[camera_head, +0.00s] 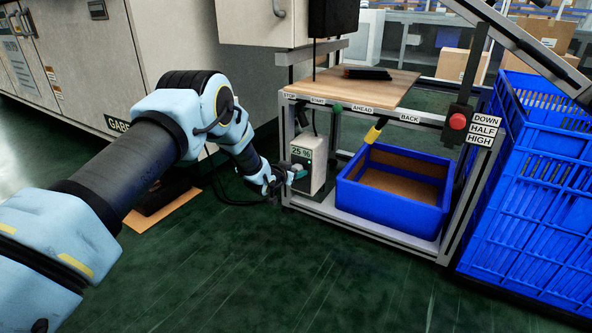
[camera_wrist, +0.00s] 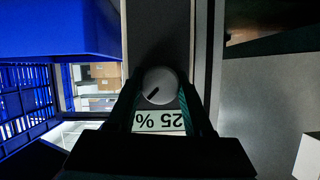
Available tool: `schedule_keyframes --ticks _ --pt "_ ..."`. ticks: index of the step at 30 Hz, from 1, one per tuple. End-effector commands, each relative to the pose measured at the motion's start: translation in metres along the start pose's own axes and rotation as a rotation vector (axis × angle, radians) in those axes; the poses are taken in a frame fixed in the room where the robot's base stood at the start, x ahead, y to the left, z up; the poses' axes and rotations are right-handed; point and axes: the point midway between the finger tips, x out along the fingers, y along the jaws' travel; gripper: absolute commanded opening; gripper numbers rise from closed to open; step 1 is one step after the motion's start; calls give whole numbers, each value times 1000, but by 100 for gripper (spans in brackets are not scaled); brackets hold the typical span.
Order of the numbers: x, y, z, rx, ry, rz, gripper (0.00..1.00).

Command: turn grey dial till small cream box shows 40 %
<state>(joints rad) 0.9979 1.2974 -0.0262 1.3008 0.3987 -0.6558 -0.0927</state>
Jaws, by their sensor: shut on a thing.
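The small cream box (camera_head: 304,156) stands on the low shelf of the metal frame, and its label (camera_head: 302,153) reads 25 %. In the wrist view the same label (camera_wrist: 158,121) appears upside down. The grey dial (camera_wrist: 160,84) is round with a dark pointer mark slanting toward the picture's lower left. My gripper (camera_wrist: 158,92) has its two teal fingers on either side of the dial and is shut on it. In the head view my gripper (camera_head: 296,174) is at the front of the box, and the dial is hidden there.
A blue bin (camera_head: 391,222) with brown contents sits right of the box on the same shelf. A wooden board (camera_head: 352,88) lies above, with labelled controls along its front edge. A tall blue crate (camera_head: 530,190) stands at the right. The green floor in front is clear.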

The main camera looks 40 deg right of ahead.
Motion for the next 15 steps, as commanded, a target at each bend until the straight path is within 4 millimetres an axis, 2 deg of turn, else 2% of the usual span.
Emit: schedule_keyframes --ticks 6,15 --pt "0 2 0 180 0 -72 0" --pt "0 1 0 360 1 -148 0"
